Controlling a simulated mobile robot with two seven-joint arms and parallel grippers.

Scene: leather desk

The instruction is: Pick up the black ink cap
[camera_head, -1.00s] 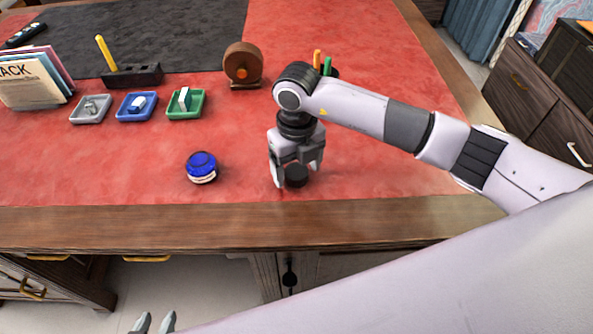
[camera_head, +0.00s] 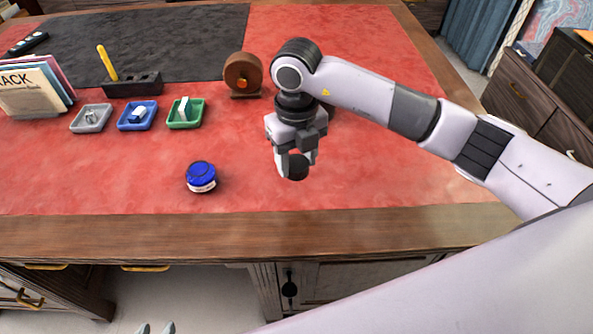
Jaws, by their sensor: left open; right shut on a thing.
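The black ink cap (camera_head: 297,167) is a small dark round piece between the fingers of my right gripper (camera_head: 296,166). The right gripper points down and is shut on the cap, which appears held above the red leather desk top (camera_head: 390,190). A blue ink pot (camera_head: 201,177) with a pale label stands on the desk to the left of the cap. My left gripper (camera_head: 156,329) shows only its fingertips at the bottom edge, below the desk front, open and empty.
Behind the ink pot stand a grey tray (camera_head: 91,118), a blue tray (camera_head: 137,115) and a green tray (camera_head: 186,113) with small items. A brown round tape holder (camera_head: 243,74) stands behind my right gripper. Upright cards (camera_head: 32,90) are at left. The front right desk area is clear.

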